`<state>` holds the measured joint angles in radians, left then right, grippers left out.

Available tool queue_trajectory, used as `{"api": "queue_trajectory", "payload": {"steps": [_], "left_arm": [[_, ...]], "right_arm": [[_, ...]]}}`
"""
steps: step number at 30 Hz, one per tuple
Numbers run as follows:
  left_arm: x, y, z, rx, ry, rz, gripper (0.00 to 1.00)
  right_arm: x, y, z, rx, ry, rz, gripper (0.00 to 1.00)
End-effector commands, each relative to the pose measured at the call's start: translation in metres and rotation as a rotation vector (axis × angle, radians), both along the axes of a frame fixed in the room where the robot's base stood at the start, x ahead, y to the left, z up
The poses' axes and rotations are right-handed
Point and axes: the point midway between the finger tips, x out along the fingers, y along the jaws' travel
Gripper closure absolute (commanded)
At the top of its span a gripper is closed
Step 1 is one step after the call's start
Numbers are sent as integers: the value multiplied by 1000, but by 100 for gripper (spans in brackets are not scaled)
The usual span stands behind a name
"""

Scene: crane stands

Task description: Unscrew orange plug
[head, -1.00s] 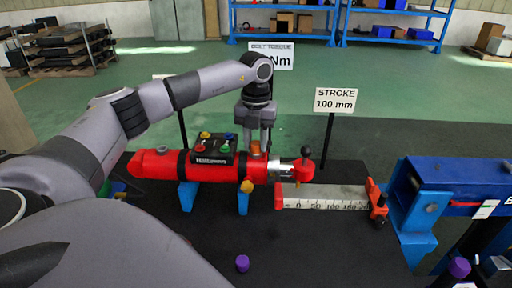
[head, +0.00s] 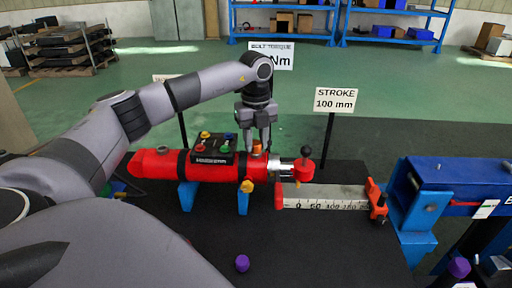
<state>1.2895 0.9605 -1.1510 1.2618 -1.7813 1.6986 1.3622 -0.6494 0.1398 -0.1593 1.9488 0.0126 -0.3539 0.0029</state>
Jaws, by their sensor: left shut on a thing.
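The orange plug (head: 257,149) sits on top of the red cylinder (head: 165,164), near its right end. My left gripper (head: 259,149) points straight down over the plug from above. Its fingers are shut on the plug, one on each side, and partly hide it. Whether the plug's lower end is still in the cylinder cannot be made out. My right gripper does not show in the head view.
A black valve block (head: 213,151) with coloured knobs stands on the cylinder, left of my gripper. A ruler (head: 325,197) lies to the right, before a blue stand (head: 455,183). A purple cap (head: 242,263) lies on the dark table in front.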

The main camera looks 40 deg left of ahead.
Motion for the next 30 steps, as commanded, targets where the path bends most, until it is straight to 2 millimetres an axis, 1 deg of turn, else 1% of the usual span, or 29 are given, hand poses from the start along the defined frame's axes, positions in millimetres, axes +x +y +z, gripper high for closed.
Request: {"api": "queue_trajectory", "payload": {"steps": [1, 6, 9, 12, 22, 26, 30], "left_arm": [[2, 1, 3, 1, -9, 56, 100], [1, 1, 3, 0, -9, 242, 100], [1, 1, 4, 0, -9, 315, 100], [2, 1, 4, 0, -10, 349, 100], [2, 1, 4, 0, -10, 373, 100], [2, 2, 4, -1, -10, 495, 100], [2, 2, 4, -1, -10, 653, 100]], "right_arm": [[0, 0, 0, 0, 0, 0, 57], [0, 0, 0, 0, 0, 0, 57], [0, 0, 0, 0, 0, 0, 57], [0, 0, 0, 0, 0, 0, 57], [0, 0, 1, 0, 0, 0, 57], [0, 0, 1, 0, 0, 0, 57], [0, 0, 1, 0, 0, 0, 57]]}}
